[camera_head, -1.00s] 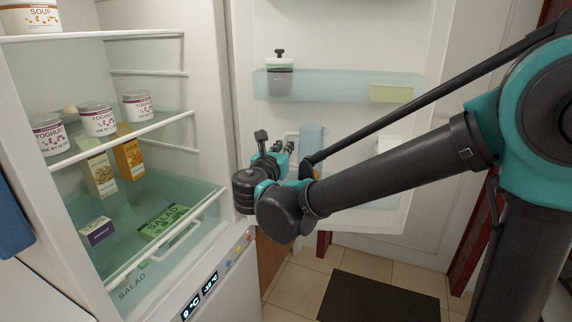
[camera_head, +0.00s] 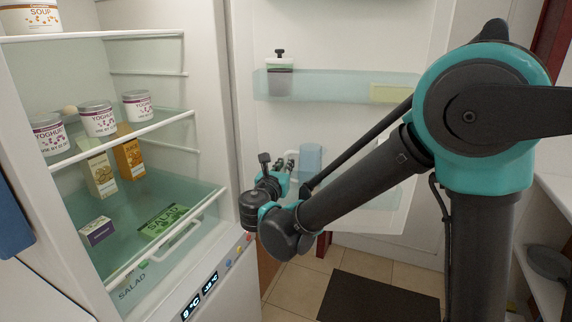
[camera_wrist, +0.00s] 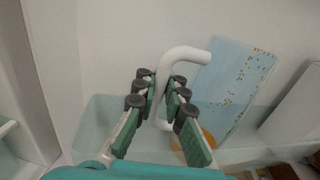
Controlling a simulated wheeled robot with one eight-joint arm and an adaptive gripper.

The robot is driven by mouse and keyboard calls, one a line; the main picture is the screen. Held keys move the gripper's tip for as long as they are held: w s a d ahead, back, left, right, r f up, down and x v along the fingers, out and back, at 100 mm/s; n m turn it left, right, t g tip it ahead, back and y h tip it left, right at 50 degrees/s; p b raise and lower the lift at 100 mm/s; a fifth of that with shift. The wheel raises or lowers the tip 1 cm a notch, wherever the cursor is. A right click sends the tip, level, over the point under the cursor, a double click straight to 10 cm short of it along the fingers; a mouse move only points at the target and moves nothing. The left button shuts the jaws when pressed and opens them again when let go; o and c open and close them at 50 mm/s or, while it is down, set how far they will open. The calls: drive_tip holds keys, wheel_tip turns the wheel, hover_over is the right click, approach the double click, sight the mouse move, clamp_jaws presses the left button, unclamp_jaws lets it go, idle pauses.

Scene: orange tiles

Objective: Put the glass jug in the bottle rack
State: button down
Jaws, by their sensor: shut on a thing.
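The fingers of my gripper (camera_wrist: 160,85) are closed around a white, bent, handle-like bar (camera_wrist: 186,54) in the wrist view. I take it for the jug's handle; no clear glass body shows. In the head view my gripper (camera_head: 279,166) is in front of the open fridge door, at the height of its lower part. The bottle rack is the lower pale teal door shelf (camera_head: 375,216), partly hidden by my arm. It also shows in the wrist view (camera_wrist: 94,122), below and beyond the fingers.
A light blue carton (camera_wrist: 232,82) stands in the rack, right of the bar; it also shows in the head view (camera_head: 311,157). A round orange thing (camera_wrist: 204,143) is low beside it. An upper door shelf (camera_head: 330,87) holds a dispenser bottle (camera_head: 279,78). Fridge shelves are left.

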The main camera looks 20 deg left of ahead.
drive_tip(key=shift+f, duration=0.15)
drive_tip(key=c, duration=2.1)
unclamp_jaws()
drive_tip(key=shift+f, duration=0.1)
drive_tip(key=o, duration=0.5)
drive_tip(key=shift+s+r, duration=0.2)
drive_tip(key=shift+s, duration=0.05)
drive_tip(key=s, duration=1.1)
drive_tip(key=shift+s+d, duration=0.2)
drive_tip(key=shift+d, duration=0.1)
